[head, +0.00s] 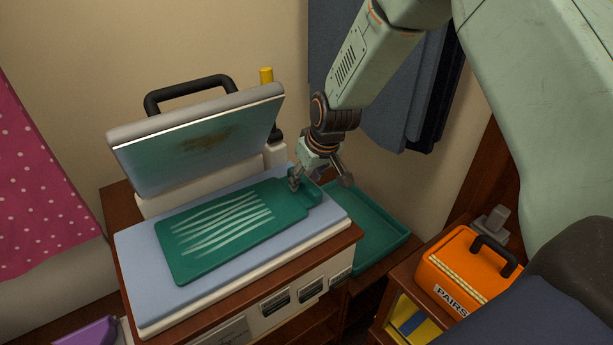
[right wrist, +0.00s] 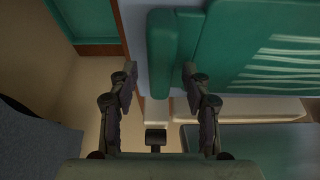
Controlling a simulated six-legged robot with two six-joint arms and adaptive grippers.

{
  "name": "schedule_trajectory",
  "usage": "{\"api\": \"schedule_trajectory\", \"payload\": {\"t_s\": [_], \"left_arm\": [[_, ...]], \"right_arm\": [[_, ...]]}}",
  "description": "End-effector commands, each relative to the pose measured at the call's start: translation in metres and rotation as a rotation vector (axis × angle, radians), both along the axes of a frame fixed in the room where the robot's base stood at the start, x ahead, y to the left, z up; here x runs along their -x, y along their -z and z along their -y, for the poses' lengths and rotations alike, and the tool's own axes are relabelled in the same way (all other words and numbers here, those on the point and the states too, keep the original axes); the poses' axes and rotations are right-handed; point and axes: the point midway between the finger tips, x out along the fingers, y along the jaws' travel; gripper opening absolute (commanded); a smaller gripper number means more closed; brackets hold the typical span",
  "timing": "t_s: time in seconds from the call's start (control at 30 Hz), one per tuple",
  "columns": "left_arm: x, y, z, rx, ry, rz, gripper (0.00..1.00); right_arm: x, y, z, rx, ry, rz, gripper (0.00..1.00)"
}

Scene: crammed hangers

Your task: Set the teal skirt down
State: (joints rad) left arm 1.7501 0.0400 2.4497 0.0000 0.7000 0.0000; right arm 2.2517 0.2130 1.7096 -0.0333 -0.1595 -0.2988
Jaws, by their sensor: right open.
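The teal skirt (head: 222,228), with pale stripes across its middle, lies flat on the light-blue pad (head: 135,262) of a press. Its narrower waist end points right. My right gripper (head: 319,178) is open at that waist end, with one finger over the teal and the other out to the right. In the right wrist view, the skirt's waist end (right wrist: 172,50) lies partly between the two open fingers (right wrist: 160,82), and the striped body (right wrist: 265,50) extends to the right. I cannot tell whether a finger touches the cloth. My left gripper is not in view.
The press lid (head: 200,140), with a brown mark on its underside, stands raised behind the skirt. A teal tray (head: 378,238) sits right of the press. An orange box (head: 465,265) marked PAIRS is at lower right. Dark garments (head: 372,95) hang behind my right arm.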

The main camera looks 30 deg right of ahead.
Motion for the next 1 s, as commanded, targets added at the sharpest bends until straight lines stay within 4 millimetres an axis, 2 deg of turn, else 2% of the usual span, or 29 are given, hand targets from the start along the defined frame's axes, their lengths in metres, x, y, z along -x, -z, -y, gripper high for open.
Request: {"api": "schedule_trajectory", "payload": {"t_s": [0.17, 0.27, 0.5, 0.7, 0.83, 1.0], "left_arm": [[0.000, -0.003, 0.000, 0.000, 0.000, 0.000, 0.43], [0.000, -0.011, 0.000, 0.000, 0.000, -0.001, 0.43], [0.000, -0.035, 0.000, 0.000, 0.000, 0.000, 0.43], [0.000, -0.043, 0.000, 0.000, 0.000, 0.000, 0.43], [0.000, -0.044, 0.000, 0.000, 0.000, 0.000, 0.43], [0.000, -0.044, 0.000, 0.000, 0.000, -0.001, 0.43]], "right_arm": [[0.002, -0.006, 0.000, -0.001, 0.001, 0.001, 0.48], [0.005, -0.018, 0.001, -0.001, 0.001, 0.002, 0.48], [0.023, -0.063, 0.003, -0.001, 0.000, 0.003, 0.48], [0.036, -0.093, 0.005, -0.001, 0.000, 0.004, 0.48], [0.042, -0.106, 0.006, -0.002, 0.001, 0.002, 0.48], [0.045, -0.111, 0.007, -0.001, 0.001, 0.001, 0.48]]}}
